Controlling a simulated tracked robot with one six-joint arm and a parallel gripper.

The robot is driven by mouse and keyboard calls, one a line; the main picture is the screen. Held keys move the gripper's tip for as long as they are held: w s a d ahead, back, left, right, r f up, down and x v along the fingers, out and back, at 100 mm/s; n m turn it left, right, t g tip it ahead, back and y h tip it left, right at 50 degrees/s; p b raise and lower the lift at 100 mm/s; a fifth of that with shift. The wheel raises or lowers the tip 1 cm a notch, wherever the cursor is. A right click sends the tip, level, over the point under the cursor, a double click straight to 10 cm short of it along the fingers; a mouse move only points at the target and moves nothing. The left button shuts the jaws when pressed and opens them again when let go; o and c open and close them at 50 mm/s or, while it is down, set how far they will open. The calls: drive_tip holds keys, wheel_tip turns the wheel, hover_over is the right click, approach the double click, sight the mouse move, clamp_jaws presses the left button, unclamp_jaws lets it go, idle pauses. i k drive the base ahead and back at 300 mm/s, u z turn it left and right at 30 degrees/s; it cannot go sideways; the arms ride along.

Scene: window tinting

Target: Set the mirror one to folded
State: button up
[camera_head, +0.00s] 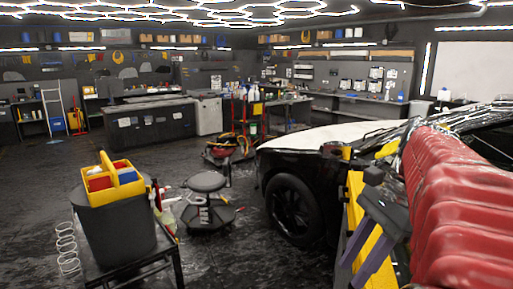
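A black car (276,168) with a pale hood (325,136) stands at the right. Its front wheel (291,208) faces me. I cannot clearly make out mirror one. The door area where a side mirror sits is largely covered by a large red ribbed shape (462,215) and yellow and dark parts in front of the car. A dark grey forked part (384,212) with two purple-grey prongs shows before a yellow upright (357,225). I cannot tell for sure whether it is my gripper, nor its state. No object shows held between the prongs.
A dark bin (116,232) with a yellow caddy (110,180) stands on a low table at the front left. A round black stool (207,182) and a red-based cart (228,152) stand left of the car. Workbenches line the back. The floor at left is fairly open.

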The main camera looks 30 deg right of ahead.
sight(332, 150)
drive_tip(key=u, duration=0.05)
drive_tip(key=i, duration=1.05)
drive_tip(key=z, duration=1.65)
drive_tip(key=i, duration=2.15)
drive_tip(key=u, duration=0.05)
